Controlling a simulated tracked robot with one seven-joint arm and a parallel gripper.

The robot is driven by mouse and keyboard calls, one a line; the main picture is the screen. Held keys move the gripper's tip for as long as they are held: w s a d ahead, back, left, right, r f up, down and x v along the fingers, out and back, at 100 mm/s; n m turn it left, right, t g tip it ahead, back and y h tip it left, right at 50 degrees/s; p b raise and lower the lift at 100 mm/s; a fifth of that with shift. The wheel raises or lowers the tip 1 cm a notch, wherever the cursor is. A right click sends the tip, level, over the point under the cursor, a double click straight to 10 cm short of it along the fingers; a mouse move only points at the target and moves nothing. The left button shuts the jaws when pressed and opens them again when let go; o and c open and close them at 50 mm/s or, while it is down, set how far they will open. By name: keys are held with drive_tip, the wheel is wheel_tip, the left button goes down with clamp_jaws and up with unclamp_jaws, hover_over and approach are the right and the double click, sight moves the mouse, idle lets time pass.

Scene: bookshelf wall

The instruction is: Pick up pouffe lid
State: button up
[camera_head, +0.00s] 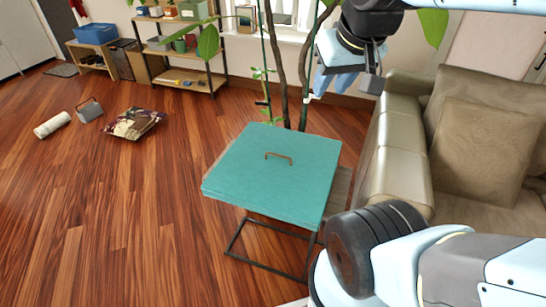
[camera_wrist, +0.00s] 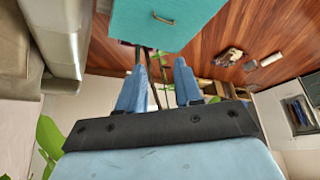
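The pouffe lid (camera_head: 265,175) is a flat, square teal panel with a small brown arched handle (camera_head: 279,157) on its top. It lies on a low stand with a thin dark metal frame (camera_head: 265,262), left of the sofa. In the wrist view the teal lid (camera_wrist: 150,25) and its handle (camera_wrist: 163,18) show at the top. My gripper (camera_wrist: 157,68) has two blue fingers set well apart with nothing between them. In the head view my gripper (camera_head: 325,88) is above and behind the lid, clear of it, partly hidden by my arm.
A beige sofa (camera_head: 480,130) stands close on the right. A plant (camera_head: 280,60) with thin stems rises behind the lid. Shelves (camera_head: 185,60) stand at the back wall. A patterned cushion-like bag (camera_head: 134,123), a grey container (camera_head: 89,110) and a white roll (camera_head: 52,125) lie left. The wooden floor in front is clear.

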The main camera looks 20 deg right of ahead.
drive_tip(key=shift+w, duration=0.1)
drive_tip(key=n+g, duration=0.6)
drive_tip(key=n, duration=0.5)
hover_over(278, 155)
wheel_tip(278, 155, down, 30)
wheel_tip(278, 155, down, 13)
drive_tip(key=shift+f, duration=0.1)
drive_tip(key=shift+c, duration=0.4)
